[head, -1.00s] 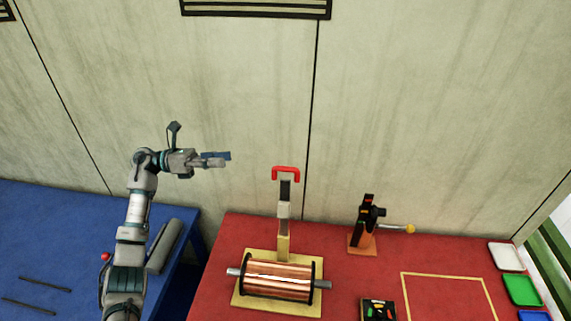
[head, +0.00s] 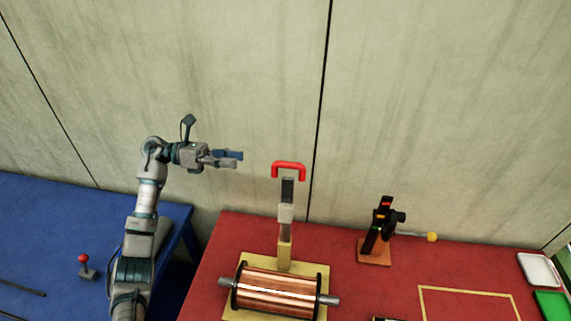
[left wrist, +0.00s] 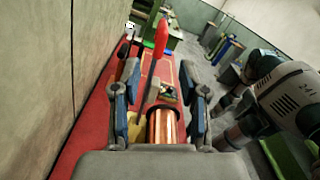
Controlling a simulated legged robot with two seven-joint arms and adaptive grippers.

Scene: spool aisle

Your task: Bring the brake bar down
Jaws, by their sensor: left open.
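The brake bar (head: 286,213) stands upright behind the copper spool (head: 275,291), with a red U-shaped handle (head: 289,169) at its top. The spool lies on a yellow base on the red table. My left gripper (head: 240,160) is open and empty, to the left of the red handle at about its height in the picture, with a gap between. In the left wrist view, the red handle (left wrist: 161,38) shows ahead, between and beyond the open fingers (left wrist: 160,115), and the copper spool (left wrist: 162,126) lies below it. My right gripper is not seen in the head view.
A black device with a yellow-knobbed lever (head: 384,228) stands on an orange base to the right. A yellow outline (head: 468,290) and white tray (head: 539,269) lie farther right. A blue table (head: 60,220) with a red-knobbed joystick (head: 86,264) is at left. The wall is close behind.

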